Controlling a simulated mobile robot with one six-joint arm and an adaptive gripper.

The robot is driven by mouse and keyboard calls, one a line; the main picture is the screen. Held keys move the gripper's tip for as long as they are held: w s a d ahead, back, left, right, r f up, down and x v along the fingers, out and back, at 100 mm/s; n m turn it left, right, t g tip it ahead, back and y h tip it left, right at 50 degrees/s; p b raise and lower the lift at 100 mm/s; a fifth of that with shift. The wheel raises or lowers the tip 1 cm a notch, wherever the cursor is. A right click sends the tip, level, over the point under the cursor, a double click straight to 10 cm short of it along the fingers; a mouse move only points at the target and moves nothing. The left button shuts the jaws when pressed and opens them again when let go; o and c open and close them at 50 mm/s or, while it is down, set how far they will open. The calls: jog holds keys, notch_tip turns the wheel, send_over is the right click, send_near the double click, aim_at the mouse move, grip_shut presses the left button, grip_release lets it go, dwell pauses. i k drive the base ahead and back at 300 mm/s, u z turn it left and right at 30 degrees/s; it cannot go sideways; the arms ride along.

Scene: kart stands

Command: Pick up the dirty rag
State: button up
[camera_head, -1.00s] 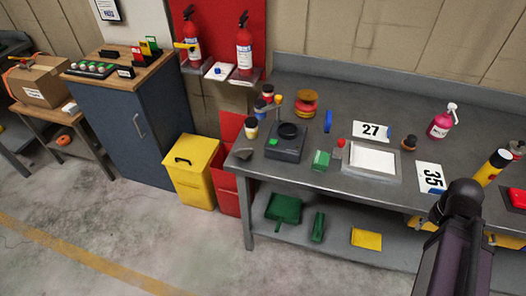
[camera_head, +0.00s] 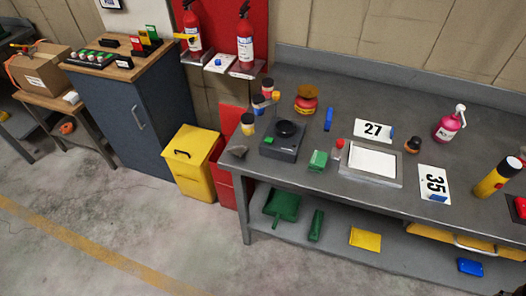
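A small dark grey crumpled piece (camera_head: 238,152) lies at the left front corner of the grey workbench (camera_head: 330,195). It looks like the dirty rag, but it is too small to be sure. A flat yellow piece (camera_head: 365,238), perhaps a cloth, lies on the bench's lower shelf. My gripper is not in view, so I cannot see what it holds.
Beside the grey piece stand a black scale-like device (camera_head: 284,141) and a small jar (camera_head: 248,124). A yellow bin (camera_head: 194,166) and a red bin (camera_head: 229,180) stand left of the bench. The floor in front is clear.

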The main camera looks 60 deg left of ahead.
aim_at(238, 150)
jog(key=z, duration=1.25)
jog(key=k, duration=2.4)
jog(key=u, duration=0.8)
